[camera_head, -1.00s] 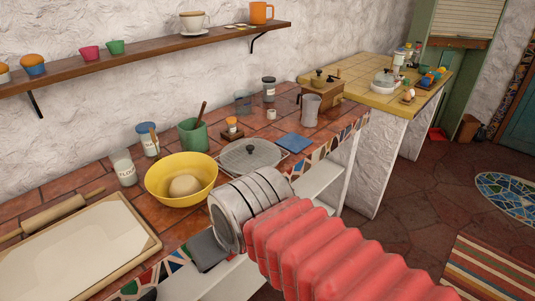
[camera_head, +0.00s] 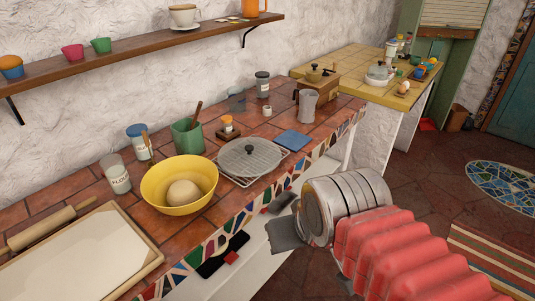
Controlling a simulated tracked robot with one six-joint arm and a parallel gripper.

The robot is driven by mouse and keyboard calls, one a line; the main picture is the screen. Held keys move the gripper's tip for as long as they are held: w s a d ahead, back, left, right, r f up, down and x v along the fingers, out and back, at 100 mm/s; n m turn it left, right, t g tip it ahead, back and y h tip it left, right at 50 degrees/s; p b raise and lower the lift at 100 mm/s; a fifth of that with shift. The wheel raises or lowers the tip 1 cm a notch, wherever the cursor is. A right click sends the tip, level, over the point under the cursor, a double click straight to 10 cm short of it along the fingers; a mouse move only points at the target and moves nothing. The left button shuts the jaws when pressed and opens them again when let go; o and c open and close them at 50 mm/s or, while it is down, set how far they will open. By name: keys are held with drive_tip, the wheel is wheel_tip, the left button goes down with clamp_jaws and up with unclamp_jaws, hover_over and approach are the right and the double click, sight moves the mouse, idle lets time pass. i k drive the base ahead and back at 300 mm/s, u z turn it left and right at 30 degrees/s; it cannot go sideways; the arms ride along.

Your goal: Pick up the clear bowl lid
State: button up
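The clear bowl lid (camera_head: 268,161) is a round, greyish see-through disc with a dark knob. It lies knob up on a wire rack on the tiled counter, right of the yellow bowl (camera_head: 155,197). The bowl is uncovered and holds a ball of dough (camera_head: 184,193). My gripper (camera_head: 283,219) is in front of the counter edge, below and to the right of the lid and apart from it. Its two dark fingers look spread with nothing between them. The wrist hides part of the farther finger.
A blue cloth square (camera_head: 293,141), a metal jug (camera_head: 307,106) and a wooden grinder (camera_head: 322,90) stand behind and right of the lid. A green crock (camera_head: 187,137) and flour jar (camera_head: 117,174) stand left. The wall shelf (camera_head: 140,57) hangs above.

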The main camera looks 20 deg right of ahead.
sight(249, 156)
drive_tip(key=z, duration=1.2)
drive_tip(key=k, duration=1.25)
drive_tip(key=u, duration=0.75)
drive_tip(key=i, duration=1)
drive_tip(key=u, duration=0.05)
